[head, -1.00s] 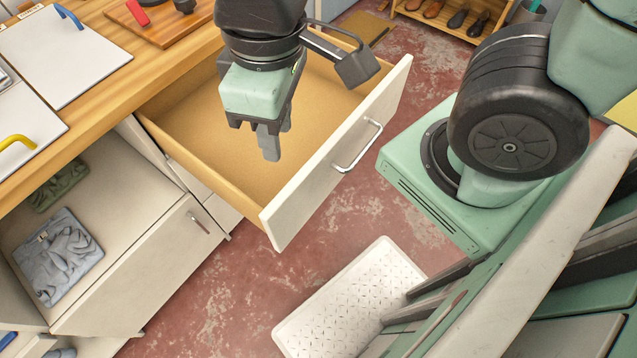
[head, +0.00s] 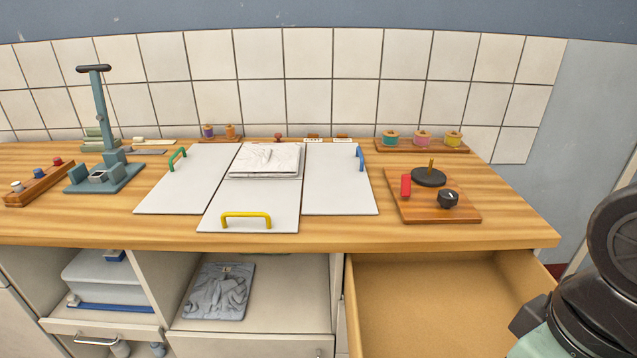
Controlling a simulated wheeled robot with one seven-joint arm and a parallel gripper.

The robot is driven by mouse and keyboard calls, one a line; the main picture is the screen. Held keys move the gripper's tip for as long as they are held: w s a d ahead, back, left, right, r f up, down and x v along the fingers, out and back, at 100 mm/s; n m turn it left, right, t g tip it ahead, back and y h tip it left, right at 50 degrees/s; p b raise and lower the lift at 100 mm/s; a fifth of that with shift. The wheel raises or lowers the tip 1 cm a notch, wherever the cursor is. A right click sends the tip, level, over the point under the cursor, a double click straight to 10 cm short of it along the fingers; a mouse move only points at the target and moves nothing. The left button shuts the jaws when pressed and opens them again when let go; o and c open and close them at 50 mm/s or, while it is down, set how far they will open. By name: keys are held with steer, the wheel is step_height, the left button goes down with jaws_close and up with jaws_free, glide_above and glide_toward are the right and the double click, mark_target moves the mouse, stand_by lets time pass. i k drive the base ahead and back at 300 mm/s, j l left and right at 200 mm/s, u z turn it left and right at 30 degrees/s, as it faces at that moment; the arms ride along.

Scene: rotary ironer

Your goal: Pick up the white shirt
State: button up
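The white shirt (head: 264,161) lies folded flat on the upper part of the middle panel of the white folding board (head: 245,203) on the wooden counter. The board has a green handle (head: 177,159) on the left, a yellow one (head: 246,221) in front and a blue one (head: 360,158) on the right. Part of my arm shows at the lower right edge, above the open drawer and well right of the shirt. My gripper's fingers are outside the frame, so their opening is hidden.
An open, empty drawer (head: 435,305) juts out below the counter. A blue press stand (head: 103,172) stands left of the board, a wooden block with knobs (head: 432,200) right. Tiled wall behind.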

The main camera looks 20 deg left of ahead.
mark_target(260, 161)
steer(key=j+u, duration=0.2)
steer(key=j, duration=1.15)
steer(key=i+j+u, duration=0.1)
steer(key=i+j, duration=0.2)
steer(key=j, duration=0.15)
steer(key=i+j+u, duration=0.1)
steer(key=i+j, duration=0.25)
steer(key=i+j+u, duration=0.1)
steer(key=i+j, duration=0.15)
steer(key=i, duration=0.2)
